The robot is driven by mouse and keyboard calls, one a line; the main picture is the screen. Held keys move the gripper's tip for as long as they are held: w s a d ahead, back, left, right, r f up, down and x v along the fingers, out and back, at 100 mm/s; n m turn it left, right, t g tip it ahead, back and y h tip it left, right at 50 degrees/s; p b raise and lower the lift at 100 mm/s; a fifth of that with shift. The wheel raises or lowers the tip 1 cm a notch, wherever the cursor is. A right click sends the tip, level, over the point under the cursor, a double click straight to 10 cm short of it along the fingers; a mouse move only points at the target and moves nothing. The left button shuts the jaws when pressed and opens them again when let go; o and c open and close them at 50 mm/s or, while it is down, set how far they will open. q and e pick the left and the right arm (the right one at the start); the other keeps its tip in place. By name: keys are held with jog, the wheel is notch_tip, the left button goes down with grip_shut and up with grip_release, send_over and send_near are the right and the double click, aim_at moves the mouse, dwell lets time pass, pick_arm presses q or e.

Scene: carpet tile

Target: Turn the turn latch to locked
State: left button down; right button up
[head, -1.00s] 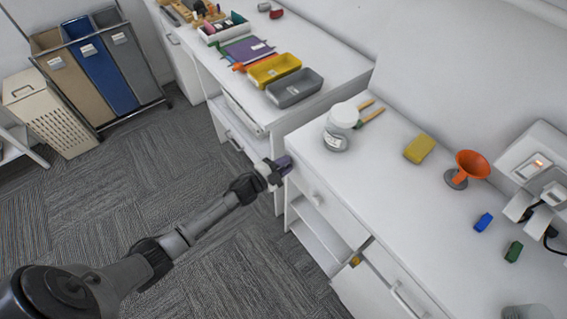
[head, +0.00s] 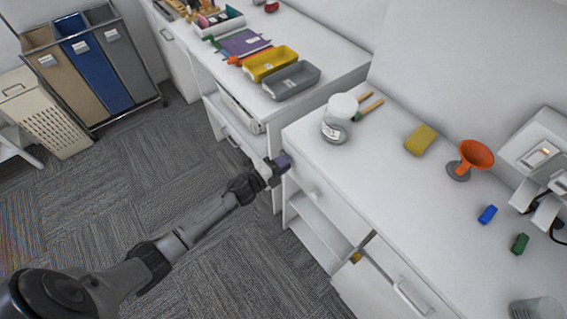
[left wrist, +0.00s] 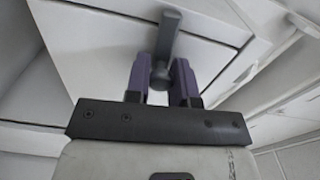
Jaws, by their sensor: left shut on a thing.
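The turn latch (left wrist: 168,38) is a dark grey lever on a white cabinet front, seen in the left wrist view. It slants slightly from upper right down to a rounded end between my fingers. My left gripper (left wrist: 161,82), with purple fingers, is shut on this lower part, one finger on each side. In the head view my left gripper (head: 281,163) is at the near left corner of the white counter unit, and the latch is hidden behind it there. My right gripper is not in view.
The white counter (head: 390,172) holds a jar (head: 337,122), a yellow sponge (head: 420,140), an orange funnel (head: 474,156) and small blue and green blocks. Drawer fronts and an open shelf (head: 318,236) lie below. Carpet floor (head: 150,190) is clear left of the unit.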

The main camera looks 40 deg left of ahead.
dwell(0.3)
pick_arm(q)
jog(key=c, duration=1)
grip_release()
jog(key=v, duration=1.4)
jog(key=shift+w, duration=0.1)
